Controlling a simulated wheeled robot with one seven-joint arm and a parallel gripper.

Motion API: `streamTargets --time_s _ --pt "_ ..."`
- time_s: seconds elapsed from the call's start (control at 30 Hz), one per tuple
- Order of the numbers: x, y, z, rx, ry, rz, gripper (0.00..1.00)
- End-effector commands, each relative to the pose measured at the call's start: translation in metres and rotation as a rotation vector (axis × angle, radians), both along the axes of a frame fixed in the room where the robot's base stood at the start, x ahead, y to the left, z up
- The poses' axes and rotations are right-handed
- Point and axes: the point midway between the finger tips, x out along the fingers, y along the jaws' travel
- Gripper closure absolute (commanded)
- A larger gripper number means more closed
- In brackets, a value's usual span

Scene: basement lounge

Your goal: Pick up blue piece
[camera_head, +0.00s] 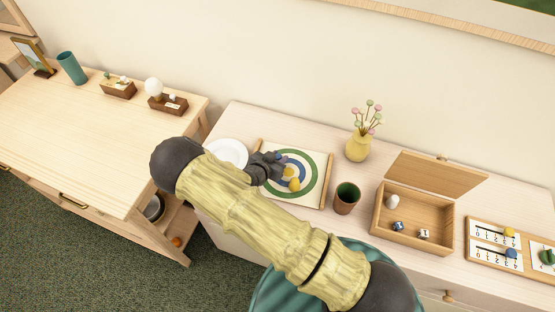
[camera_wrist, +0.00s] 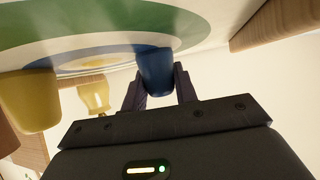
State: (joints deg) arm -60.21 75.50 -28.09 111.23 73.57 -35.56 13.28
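The blue piece (camera_wrist: 156,72) shows in the wrist view on the round target board, between the two fingers of my gripper (camera_wrist: 160,88). The fingers stand apart on either side of it, with a thin gap seeming to show at the right finger; I cannot tell whether the left finger touches it. In the head view my gripper (camera_head: 268,166) is low over the left part of the target board (camera_head: 313,195), and the blue piece (camera_head: 282,158) is mostly hidden there. A yellow piece (camera_head: 293,185) stands near the board's middle and also shows in the wrist view (camera_wrist: 28,100).
A white plate (camera_head: 230,152) lies left of the board. A dark cup (camera_head: 346,197), a yellow vase (camera_head: 358,146) and an open wooden box (camera_head: 415,232) with dice stand to its right. A score board (camera_head: 495,250) carries yellow and blue markers.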

Motion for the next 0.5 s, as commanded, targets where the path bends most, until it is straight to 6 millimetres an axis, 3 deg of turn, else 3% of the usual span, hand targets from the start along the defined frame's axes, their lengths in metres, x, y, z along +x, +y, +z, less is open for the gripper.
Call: streamTargets --time_s 0.5 --pt "0.0006 0.0008 0.0078 0.002 -0.002 -0.001 0.93"
